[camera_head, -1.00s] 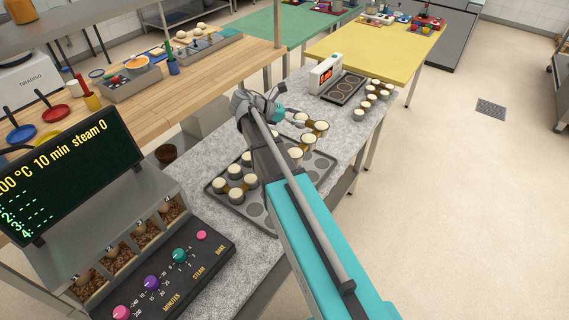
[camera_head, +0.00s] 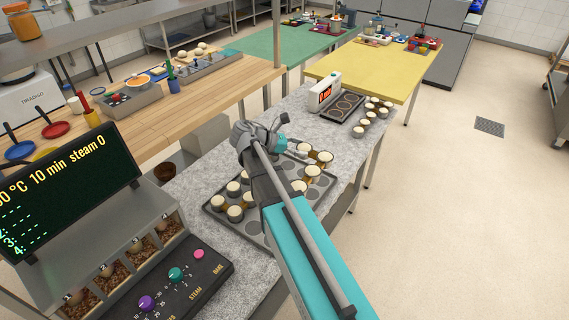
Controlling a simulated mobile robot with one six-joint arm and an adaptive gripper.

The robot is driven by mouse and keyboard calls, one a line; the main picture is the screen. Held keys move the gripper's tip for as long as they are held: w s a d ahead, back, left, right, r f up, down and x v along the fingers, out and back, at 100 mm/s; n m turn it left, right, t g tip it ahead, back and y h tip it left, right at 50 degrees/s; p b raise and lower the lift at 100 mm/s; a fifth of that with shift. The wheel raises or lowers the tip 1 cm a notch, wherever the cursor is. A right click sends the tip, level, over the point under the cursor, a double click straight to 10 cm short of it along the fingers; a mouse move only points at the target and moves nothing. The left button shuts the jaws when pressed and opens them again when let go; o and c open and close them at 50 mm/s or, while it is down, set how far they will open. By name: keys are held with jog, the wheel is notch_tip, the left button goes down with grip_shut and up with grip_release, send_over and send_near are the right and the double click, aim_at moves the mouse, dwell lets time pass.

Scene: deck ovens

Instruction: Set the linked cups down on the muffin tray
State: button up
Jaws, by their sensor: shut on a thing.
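The muffin tray (camera_head: 214,210) is a dark tray with round hollows on the grey speckled counter. Several pale-topped amber cups (camera_head: 235,213) stand in its left part. My gripper (camera_head: 284,142) is shut over the tray's far right part. A group of similar pale-topped cups, the linked cups (camera_head: 325,157), is at its fingers, over the tray's right side. My arm hides part of this group, the grip on it and the middle of the tray. I cannot tell whether these cups touch the tray.
A white device with a red display (camera_head: 323,93) and a dark plate with rings (camera_head: 345,107) stand farther back. Several more cups (camera_head: 359,132) stand along the counter's right edge. The oven control panel (camera_head: 170,285) is at front left. Counter between tray and device looks clear.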

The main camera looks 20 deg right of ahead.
jog(key=w+f+b, duration=0.8)
jog(key=w, duration=0.3)
jog(key=shift+w+f, duration=0.25)
jog(key=shift+w, duration=0.15)
jog(key=shift+w+a+f+b, duration=0.1)
jog(key=shift+w+f+b, duration=0.35)
jog(key=shift+f+b, duration=1.55)
jog(key=shift+s+f+b, duration=0.1)
jog(key=shift+f+b, duration=0.45)
jog(key=shift+b, duration=0.1)
jog(key=o, duration=1.2)
jog(key=shift+s, duration=0.1)
